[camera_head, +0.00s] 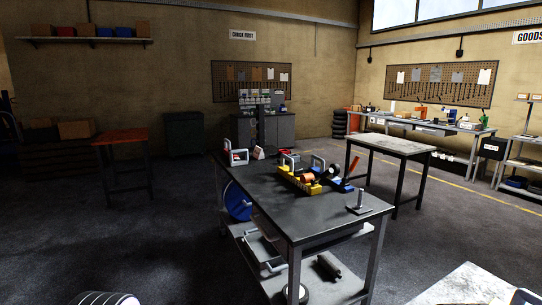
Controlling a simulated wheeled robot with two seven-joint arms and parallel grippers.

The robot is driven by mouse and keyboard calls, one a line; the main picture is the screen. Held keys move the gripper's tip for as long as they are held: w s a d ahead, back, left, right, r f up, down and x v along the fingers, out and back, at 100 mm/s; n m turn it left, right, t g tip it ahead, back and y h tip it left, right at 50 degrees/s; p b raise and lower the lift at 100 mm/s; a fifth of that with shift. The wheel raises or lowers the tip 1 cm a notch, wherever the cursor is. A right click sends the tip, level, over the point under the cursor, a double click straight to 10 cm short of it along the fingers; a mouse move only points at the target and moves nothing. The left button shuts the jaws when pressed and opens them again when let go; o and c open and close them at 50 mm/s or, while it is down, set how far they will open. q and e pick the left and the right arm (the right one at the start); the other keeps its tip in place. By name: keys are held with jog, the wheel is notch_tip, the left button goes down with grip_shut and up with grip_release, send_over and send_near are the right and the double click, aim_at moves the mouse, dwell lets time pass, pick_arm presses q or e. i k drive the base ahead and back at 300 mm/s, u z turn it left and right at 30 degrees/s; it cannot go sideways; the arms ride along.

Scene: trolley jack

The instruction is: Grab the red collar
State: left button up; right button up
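A dark-topped workbench (275,215) stands ahead, with small parts on it. I cannot single out the red collar with certainty at this size. A red and white part with a handle (236,156) stands at the bench's far left corner. A smaller red and white part (258,153) is beside it. A yellow stand (303,184) near the middle bears an orange-red round part (307,178). Blue and black parts crowd its right side. Neither of my grippers can be made out; a pale ribbed shape at the bottom left edge may be part of my own arm.
A grey post on a flat base (360,203) stands at the bench's right end. Its lower shelf (335,290) holds a tray and dark parts. A second table (395,145) stands behind right. A pale surface (465,288) is at the bottom right. The bench's near left top is bare.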

aim_at(280, 154)
jog(key=u, duration=1.25)
jog(key=i, duration=5.45)
jog(key=z, duration=1.8)
